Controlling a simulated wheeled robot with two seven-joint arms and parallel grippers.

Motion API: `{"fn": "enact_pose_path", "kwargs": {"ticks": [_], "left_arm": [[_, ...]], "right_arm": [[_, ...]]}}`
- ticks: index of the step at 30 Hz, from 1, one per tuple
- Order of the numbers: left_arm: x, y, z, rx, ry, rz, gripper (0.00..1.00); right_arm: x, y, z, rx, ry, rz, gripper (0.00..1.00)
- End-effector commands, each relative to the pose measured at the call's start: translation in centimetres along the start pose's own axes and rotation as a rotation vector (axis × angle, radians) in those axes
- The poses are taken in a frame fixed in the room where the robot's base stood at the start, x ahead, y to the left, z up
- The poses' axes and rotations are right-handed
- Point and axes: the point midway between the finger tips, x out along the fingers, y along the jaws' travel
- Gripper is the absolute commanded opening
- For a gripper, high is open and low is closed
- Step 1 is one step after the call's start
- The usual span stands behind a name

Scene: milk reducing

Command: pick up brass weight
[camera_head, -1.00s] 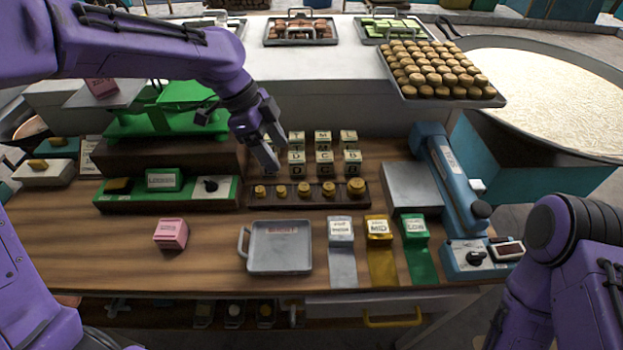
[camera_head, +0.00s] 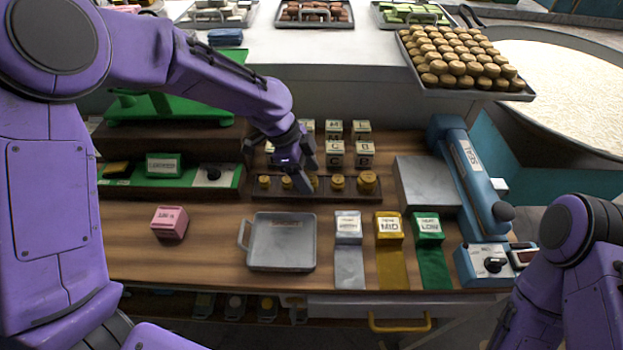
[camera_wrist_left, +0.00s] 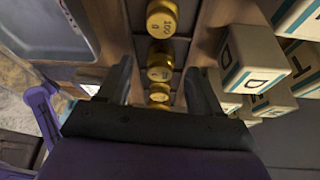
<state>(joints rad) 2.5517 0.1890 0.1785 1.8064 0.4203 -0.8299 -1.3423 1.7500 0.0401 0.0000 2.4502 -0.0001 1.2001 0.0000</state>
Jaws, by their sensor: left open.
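A row of several brass weights sits in a dark wooden rack (camera_head: 352,196), growing in size to the right. The largest brass weight (camera_head: 367,182) is at the right end, beside a smaller one (camera_head: 337,183). My left gripper (camera_head: 306,178) is over the middle of the row and partly hides a weight there. In the left wrist view, its open fingers (camera_wrist_left: 158,68) stand on either side of the row. Contact cannot be told. My right gripper is out of view.
Lettered cubes (camera_head: 335,154) stand just behind the rack. A grey tray (camera_head: 281,243) and a pink block (camera_head: 169,222) are in front. Silver, gold and green labelled blocks (camera_head: 388,228) stand to the right. A blue device (camera_head: 467,180) stands farther right.

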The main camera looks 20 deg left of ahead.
Motion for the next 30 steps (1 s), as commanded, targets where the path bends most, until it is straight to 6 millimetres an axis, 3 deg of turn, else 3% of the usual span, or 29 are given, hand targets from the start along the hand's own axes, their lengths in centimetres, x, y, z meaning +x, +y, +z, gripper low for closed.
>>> {"fn": "enact_pose_path", "kwargs": {"ticks": [8, 12, 14, 23, 30], "left_arm": [[0.6, 0.0, 0.0, 0.002, 0.0, 0.0, 0.62], [0.5, 0.0, 0.0, 0.002, 0.0, 0.0, 0.16], [0.5, 0.0, 0.0, 0.002, 0.0, 0.0, 0.0], [0.3, -0.1, -0.1, 0.002, 0.001, -0.002, 0.0], [-2.6, -0.1, -1.3, 0.004, 0.001, -0.006, 0.0]], "right_arm": [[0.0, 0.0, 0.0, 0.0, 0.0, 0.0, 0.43], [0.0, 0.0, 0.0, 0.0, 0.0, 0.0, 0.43], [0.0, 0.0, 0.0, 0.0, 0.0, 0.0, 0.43], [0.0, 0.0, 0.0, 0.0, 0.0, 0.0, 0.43], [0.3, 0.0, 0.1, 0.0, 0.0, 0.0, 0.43]]}}
